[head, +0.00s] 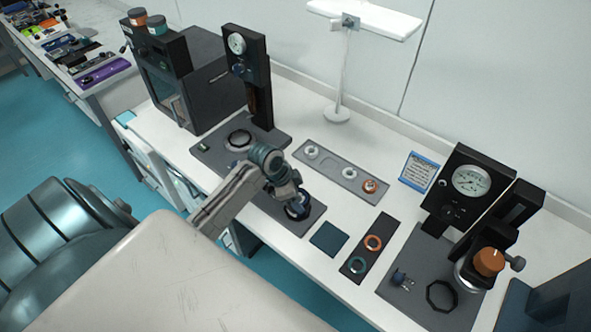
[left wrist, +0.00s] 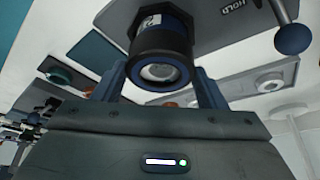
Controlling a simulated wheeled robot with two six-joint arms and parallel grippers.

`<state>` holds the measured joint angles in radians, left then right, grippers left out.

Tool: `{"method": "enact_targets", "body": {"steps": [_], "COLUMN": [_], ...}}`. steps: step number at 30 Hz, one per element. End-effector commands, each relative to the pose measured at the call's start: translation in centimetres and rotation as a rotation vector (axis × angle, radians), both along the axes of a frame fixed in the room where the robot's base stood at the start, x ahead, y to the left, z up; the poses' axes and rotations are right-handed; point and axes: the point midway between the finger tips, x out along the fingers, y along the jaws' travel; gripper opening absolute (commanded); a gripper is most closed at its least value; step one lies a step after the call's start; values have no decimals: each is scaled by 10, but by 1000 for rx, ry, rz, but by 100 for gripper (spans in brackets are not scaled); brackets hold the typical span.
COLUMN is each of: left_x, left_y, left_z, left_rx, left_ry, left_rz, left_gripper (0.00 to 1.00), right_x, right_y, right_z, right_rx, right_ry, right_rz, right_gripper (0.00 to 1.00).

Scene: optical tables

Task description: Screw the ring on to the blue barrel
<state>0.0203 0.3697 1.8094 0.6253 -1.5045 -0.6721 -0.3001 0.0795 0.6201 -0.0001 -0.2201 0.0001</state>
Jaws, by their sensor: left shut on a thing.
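The blue barrel (left wrist: 168,18) is a dark cylinder with blue trim and a white label, at the top middle of the left wrist view. It also shows, small, below my gripper in the head view (head: 297,211). A wider dark ring (left wrist: 160,47) with a blue rim and a clear round opening sits at its near end, in line with it. My left gripper (left wrist: 162,75) has one blue finger on each side of this ring and is shut on it. How far the ring is threaded cannot be seen. My right gripper is out of view.
The barrel's grey plate (head: 264,203) bears the word HOLD and a blue ball knob (left wrist: 291,38). A black tray (head: 350,271) holds an orange and a teal ring. A grey tray (head: 325,172) stands behind. Black gauge stands rise at the back (head: 258,92) and right (head: 455,180).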

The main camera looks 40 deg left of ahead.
Motion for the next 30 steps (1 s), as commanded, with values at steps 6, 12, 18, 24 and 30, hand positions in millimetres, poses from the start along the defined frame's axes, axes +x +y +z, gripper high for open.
{"method": "enact_targets", "body": {"steps": [6,12,18,24,30], "left_x": [0,-1,-2,-4,-4], "left_y": [-3,-4,-4,-4,-3], "left_z": [-3,-5,-4,-4,-3], "left_rx": [-9,-13,-14,-15,-12], "left_ry": [4,4,5,9,9], "left_rz": [-306,-597,-787,-805,-802], "left_gripper": [44,44,44,40,91], "right_x": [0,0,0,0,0], "right_y": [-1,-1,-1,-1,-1], "right_z": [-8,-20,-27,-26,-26], "right_rx": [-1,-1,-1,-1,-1], "right_ry": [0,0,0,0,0], "right_rz": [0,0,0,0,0], "right_gripper": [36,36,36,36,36]}}
